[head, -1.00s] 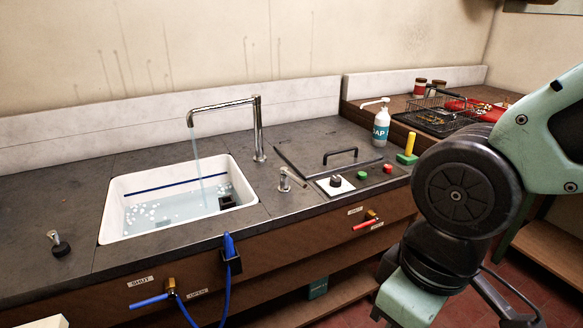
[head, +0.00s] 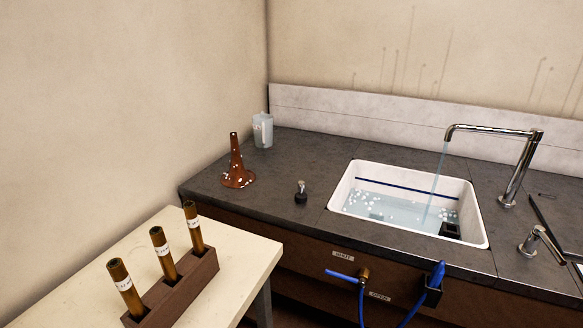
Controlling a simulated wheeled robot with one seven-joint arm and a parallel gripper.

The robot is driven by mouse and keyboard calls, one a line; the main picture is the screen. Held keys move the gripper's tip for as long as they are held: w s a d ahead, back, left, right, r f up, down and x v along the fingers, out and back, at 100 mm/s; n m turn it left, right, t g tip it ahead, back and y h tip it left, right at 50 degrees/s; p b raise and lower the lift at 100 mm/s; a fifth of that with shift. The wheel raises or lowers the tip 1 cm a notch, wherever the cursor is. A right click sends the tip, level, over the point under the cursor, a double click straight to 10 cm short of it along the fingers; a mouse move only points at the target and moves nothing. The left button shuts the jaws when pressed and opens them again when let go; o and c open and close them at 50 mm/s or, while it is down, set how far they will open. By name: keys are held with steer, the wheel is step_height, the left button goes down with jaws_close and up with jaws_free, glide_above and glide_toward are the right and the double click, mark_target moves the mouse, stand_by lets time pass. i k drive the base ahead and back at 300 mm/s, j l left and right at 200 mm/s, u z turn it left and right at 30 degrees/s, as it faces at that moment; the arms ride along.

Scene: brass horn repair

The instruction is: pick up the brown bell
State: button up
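The brown bell (head: 237,172) stands upright on the dark counter (head: 290,158), near its left end. It is cone-shaped with a wide flared foot at the bottom and a narrow top, and white flecks of foam cling to it. My gripper is not in view in the head view, so I cannot see whether it is open or shut.
A white sink (head: 345,208) holds foamy water under a running tap (head: 512,170). A cream table (head: 95,262) in front bears a wooden rack (head: 181,292) of brown tubes.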

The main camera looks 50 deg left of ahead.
mark_target(239, 176)
steer(key=u, duration=1.95)
steer(key=z, duration=1)
steer(key=u, duration=0.65)
steer(key=i+l+u, duration=0.1)
steer(key=u, duration=0.3)
steer(key=l+u, duration=0.55)
steer(key=u, duration=0.2)
steer(key=l+u, duration=0.2)
steer(key=u, duration=0.2)
steer(key=k+l+u, duration=0.1)
steer(key=l, duration=0.35)
steer(key=l+u, duration=0.15)
steer(key=l, duration=0.3)
steer(key=k+l+u, duration=0.1)
steer(key=l, duration=0.35)
steer(key=k, duration=0.1)
